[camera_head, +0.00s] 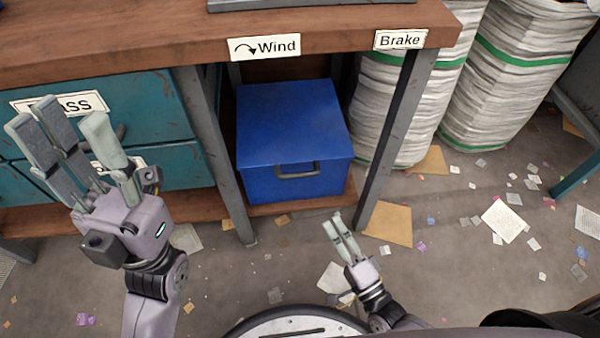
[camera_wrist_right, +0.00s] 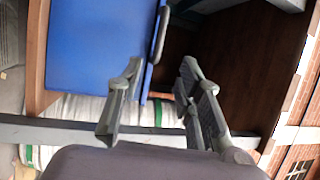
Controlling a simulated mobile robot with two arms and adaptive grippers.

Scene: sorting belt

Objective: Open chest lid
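The blue chest (camera_head: 292,120) stands on the low shelf under the workbench. Its lid looks shut, and a grey handle (camera_head: 298,174) is on its front face. My right gripper (camera_head: 336,222) is in front of and below the chest, apart from it in the head view. In the right wrist view the right gripper (camera_wrist_right: 160,72) has its fingers apart with nothing held; the chest (camera_wrist_right: 98,45) and its handle (camera_wrist_right: 160,33) lie beyond the fingertips. My left gripper (camera_head: 72,118) is open and empty at the left, in front of the teal drawers.
The wooden workbench (camera_head: 150,35) overhangs the chest, with grey legs (camera_head: 213,150) and (camera_head: 395,140) on either side. Teal drawers (camera_head: 155,105) stand left. White bundles with green bands (camera_head: 425,115) stand right. Paper scraps litter the floor (camera_head: 450,240).

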